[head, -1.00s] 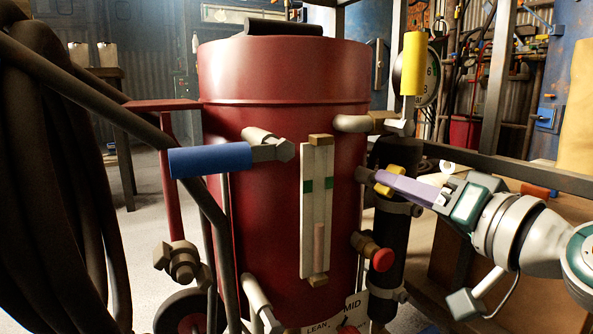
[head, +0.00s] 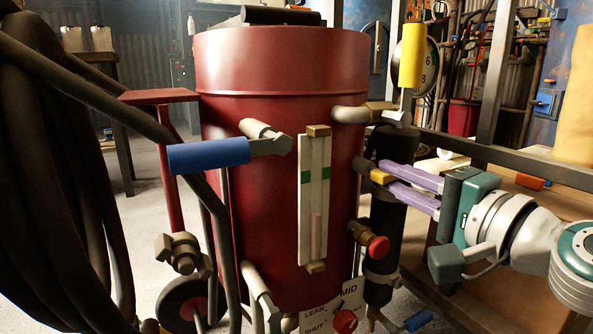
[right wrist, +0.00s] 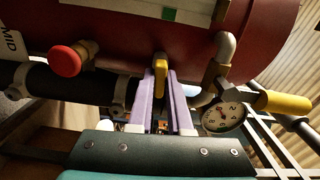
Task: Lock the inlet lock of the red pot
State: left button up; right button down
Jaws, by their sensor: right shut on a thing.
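The red pot (head: 280,220) stands upright in the middle of the head view. In the right wrist view the yellow lever (right wrist: 161,68) shows between the fingertips (right wrist: 162,72). Part of the lever is hidden by the fingers. My left gripper is not in view.
A red knob (head: 379,248) sits below the lever. A yellow handle (head: 412,55) and a gauge (head: 429,70) are above it. A blue handle (head: 208,155) is at the pot's left. A dark metal rail (head: 500,166) runs behind my right gripper.

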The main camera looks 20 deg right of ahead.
jog(key=shift+m, duration=0.6)
jog(key=c, duration=0.8)
grip_release()
jog(key=shift+c, duration=0.2)
jog(key=shift+s, duration=0.1)
jog(key=shift+s, duration=0.3)
jog(key=s+b, duration=0.2)
jog(key=s, duration=0.7)
jog(key=shift+d, duration=0.4)
